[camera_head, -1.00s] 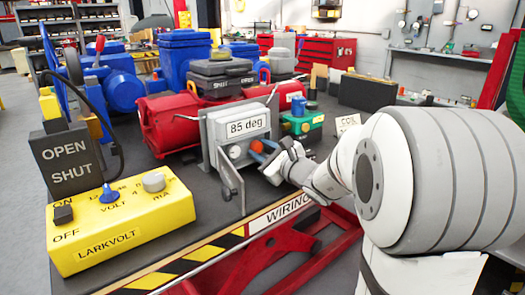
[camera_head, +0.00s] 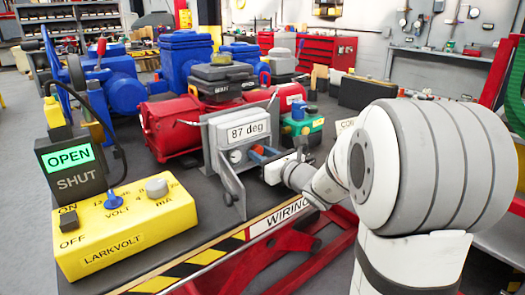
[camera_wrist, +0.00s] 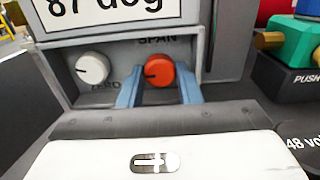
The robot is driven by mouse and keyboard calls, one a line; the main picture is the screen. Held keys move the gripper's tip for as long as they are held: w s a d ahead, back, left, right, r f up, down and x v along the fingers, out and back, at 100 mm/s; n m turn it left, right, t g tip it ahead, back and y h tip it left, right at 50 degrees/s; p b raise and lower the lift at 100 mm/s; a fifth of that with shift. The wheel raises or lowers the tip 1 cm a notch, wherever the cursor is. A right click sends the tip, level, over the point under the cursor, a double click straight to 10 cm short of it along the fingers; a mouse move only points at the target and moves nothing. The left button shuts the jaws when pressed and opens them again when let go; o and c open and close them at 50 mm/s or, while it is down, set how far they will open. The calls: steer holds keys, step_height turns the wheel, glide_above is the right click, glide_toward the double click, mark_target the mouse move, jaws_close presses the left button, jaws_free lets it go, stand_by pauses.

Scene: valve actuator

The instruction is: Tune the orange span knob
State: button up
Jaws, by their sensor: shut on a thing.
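The grey actuator box (camera_head: 222,150) shows a display (camera_head: 247,131) reading 87 deg. In the head view my gripper (camera_head: 263,152) reaches the box from the right and hides most of the knob.
A grey hinged door (camera_head: 229,185) hangs open below the box. The yellow Larkvolt unit (camera_head: 125,228) stands front left, beside a black sign (camera_head: 70,165) with OPEN lit green. A green block (camera_head: 303,128) stands close right of the box.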

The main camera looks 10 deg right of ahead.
steer(key=m+p, duration=0.2)
steer(key=m, duration=0.3)
steer(key=shift+p, duration=0.4)
steer(key=shift+f, duration=0.1)
steer(key=o, duration=0.7)
steer(key=p+v, duration=0.1)
steer(key=v, duration=0.6)
steer(key=shift+s+d, duration=0.15)
steer(key=shift+s, duration=0.3)
